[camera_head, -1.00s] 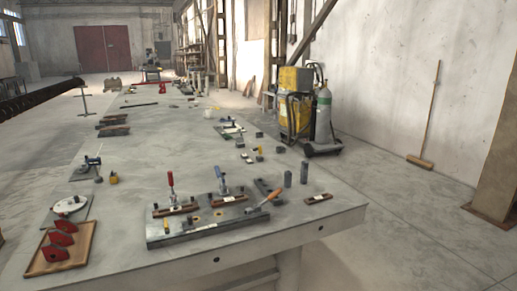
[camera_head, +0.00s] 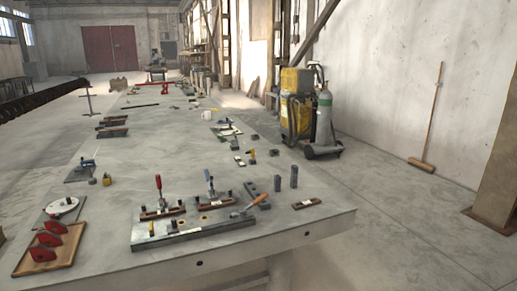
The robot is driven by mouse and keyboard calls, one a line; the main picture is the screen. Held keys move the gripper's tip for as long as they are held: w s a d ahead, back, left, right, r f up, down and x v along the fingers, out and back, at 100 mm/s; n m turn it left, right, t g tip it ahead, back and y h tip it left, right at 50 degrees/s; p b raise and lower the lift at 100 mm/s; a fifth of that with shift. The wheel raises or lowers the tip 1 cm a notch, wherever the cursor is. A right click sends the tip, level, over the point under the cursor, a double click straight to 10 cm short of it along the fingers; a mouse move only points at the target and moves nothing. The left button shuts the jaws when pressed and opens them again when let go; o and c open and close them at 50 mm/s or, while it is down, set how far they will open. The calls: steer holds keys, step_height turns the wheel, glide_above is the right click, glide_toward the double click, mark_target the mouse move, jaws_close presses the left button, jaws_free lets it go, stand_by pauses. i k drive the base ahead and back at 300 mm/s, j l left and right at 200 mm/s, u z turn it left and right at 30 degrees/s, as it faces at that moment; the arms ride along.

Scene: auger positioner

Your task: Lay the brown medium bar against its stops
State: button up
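A dark grey fixture plate (camera_head: 195,240) lies near the front of the long table. Two brown bars sit on it, one by the red-handled clamp (camera_head: 162,214) and one by the blue-handled clamp (camera_head: 218,205). Both clamp handles stand up. A short brown bar with a pale label (camera_head: 306,204) lies loose on the table, right of the plate and apart from it. More brown bars (camera_head: 113,131) lie stacked farther back on the left. I cannot tell by size which bar is the medium one. My gripper is not in view.
An orange-handled tool (camera_head: 253,202) lies at the plate's right end. A wooden tray with red parts (camera_head: 46,249) is at front left. A yellow welding unit and gas cylinder (camera_head: 324,118) stand beyond the table.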

mark_target(228, 201)
steer(key=i+j, duration=0.7)
steer(key=i+j+u, duration=0.15)
steer(key=i+j, duration=0.55)
steer(key=i, duration=0.15)
